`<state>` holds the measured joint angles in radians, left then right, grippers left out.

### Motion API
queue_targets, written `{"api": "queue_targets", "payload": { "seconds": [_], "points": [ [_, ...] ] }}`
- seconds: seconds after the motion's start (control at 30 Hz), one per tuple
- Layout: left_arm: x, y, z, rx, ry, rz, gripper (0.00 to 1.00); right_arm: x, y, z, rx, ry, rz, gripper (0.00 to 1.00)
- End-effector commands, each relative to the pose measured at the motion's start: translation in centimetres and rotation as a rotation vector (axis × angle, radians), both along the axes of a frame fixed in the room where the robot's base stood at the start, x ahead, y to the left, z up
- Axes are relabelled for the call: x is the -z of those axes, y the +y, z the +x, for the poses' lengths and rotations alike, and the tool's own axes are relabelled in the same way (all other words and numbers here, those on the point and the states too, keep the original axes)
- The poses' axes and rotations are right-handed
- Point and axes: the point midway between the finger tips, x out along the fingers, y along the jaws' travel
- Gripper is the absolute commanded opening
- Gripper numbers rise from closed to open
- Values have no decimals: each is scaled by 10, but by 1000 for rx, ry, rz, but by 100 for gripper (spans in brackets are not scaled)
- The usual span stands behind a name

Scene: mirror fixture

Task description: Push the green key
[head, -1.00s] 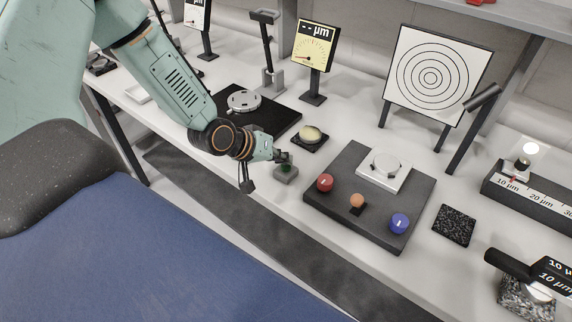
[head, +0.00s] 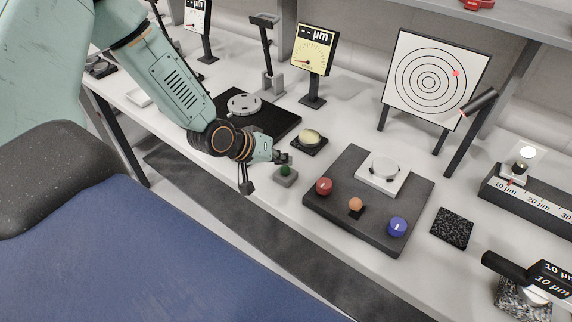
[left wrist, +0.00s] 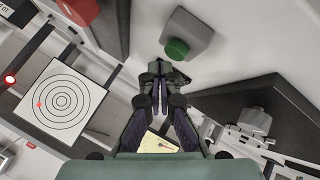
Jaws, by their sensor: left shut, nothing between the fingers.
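The green key (head: 285,170) is a round, dark green button on top of a small grey box (head: 286,180) near the front edge of the bench. In the left wrist view the green key (left wrist: 177,49) shows just beyond my fingertips, slightly to the right. My left gripper (head: 284,158) is shut and empty, close above and behind the key in the head view. It also shows in the left wrist view (left wrist: 160,72). A small gap seems to lie between fingertips and key; I cannot tell its exact size. My right gripper is not in view.
A dark plate (head: 335,219) with red, orange and blue knobs lies right of the key. A black pad with a pale yellow disc (head: 309,137) sits behind. The target board (head: 433,78) bears a red dot. A dark stage (head: 250,118) stands left.

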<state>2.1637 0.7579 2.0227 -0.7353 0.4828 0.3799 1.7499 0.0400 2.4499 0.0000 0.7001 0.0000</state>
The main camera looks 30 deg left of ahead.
Motion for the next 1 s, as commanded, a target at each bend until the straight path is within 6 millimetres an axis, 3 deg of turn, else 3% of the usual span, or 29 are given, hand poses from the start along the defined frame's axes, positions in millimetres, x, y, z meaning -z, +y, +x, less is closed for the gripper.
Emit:
{"api": "queue_targets", "payload": {
  "seconds": [0.43, 1.0],
  "points": [
    [-7, 0, 0, -1, -1, 0, 0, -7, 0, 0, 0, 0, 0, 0],
    [-57, 0, 0, 1, 0, -1, 0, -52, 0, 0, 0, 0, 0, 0]
  ]
}}
